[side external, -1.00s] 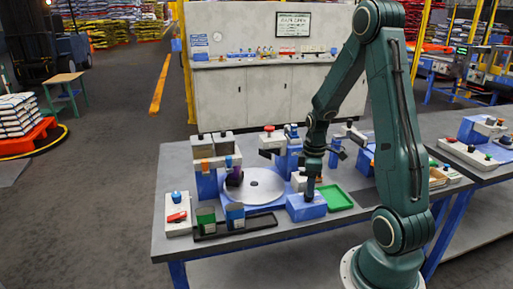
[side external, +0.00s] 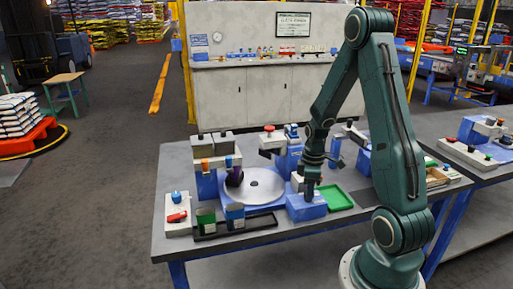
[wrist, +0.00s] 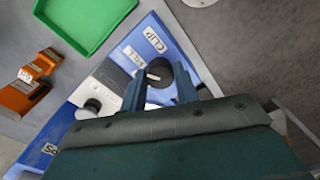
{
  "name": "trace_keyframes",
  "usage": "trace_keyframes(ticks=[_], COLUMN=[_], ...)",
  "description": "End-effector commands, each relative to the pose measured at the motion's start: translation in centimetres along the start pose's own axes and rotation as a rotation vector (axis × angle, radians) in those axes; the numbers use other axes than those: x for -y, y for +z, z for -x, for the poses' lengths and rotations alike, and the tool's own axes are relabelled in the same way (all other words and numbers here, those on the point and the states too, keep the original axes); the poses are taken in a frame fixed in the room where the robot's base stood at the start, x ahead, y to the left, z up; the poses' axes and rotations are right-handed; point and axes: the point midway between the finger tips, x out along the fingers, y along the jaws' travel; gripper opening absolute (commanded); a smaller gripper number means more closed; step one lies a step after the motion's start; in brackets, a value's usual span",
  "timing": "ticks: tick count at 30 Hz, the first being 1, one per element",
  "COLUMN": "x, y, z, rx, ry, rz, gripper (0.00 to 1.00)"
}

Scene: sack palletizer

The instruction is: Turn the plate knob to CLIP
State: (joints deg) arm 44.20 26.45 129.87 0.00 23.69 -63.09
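The plate knob (wrist: 157,75) is black with a white mark, on a blue block with a sloped face. The label CLIP (wrist: 153,40) is beyond it in the wrist view, and a partly covered label ending in "ULL" (wrist: 136,57) is beside it. My gripper (wrist: 160,84) has one finger on each side of the knob and looks shut on it; finger contact is partly hidden. In the side view my gripper (side external: 309,189) points down at the blue block (side external: 306,208), and the knob is hidden there. I cannot tell exactly where the mark points.
A green tray (side external: 336,198) lies right beside the block. A round grey plate (side external: 262,186) with a dark purple piece (side external: 234,177) stands to its left. Orange parts (wrist: 28,90) and a white unit with a round knob (wrist: 93,106) are close by in the wrist view.

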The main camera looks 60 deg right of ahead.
Motion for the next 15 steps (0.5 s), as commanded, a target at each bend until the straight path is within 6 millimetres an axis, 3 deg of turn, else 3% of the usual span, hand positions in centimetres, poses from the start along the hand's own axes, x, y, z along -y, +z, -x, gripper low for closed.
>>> trace_keyframes(ticks=[15], x=[0.01], y=[0.0], z=[0.04], rx=[0.0], ry=[0.0], rz=[-0.118], gripper=[0.07])
